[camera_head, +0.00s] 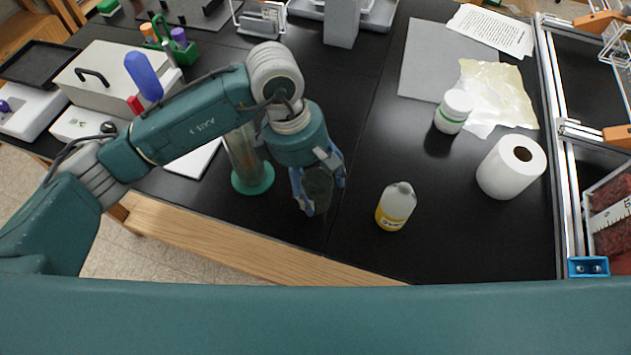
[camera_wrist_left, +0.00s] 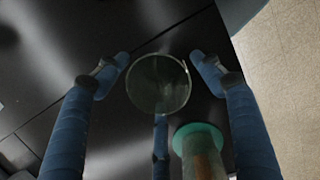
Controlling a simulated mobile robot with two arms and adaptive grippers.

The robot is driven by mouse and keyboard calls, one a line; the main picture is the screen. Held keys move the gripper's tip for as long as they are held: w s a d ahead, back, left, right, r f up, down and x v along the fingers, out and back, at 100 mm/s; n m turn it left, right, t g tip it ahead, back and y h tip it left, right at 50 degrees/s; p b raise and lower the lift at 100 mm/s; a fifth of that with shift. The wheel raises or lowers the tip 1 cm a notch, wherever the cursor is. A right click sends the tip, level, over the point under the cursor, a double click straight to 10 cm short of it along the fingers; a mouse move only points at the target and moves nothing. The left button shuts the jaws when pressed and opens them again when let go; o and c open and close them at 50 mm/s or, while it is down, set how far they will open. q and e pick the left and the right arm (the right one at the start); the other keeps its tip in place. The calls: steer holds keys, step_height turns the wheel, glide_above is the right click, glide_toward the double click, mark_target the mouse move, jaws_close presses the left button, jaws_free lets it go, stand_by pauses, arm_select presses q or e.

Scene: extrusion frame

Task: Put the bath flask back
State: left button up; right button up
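A dark, see-through round vessel (camera_head: 318,187), which looks like the bath flask, is between the blue fingers of my left gripper (camera_head: 320,185). It stands out over the black bench near the front edge. No bath is clearly recognisable. My right gripper is not in view.
A glass cylinder with a green base (camera_head: 252,178) stands just left of my gripper and also shows in the left wrist view (camera_wrist_left: 200,155). A yellow-labelled bottle (camera_head: 396,207) stands to the right. A paper roll (camera_head: 511,168) and white jar (camera_head: 453,112) are farther right.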

arm_select(q)
steer(key=shift+r, duration=0.15)
steer(key=shift+r, duration=0.15)
steer(key=b+v, duration=0.3)
steer(key=v, duration=0.7)
steer(key=shift+a+r, duration=0.1)
steer(key=shift+r, duration=0.15)
steer(key=shift+a+r+b, duration=0.15)
steer(key=shift+r+b, duration=0.15)
steer(key=shift+r, duration=0.3)
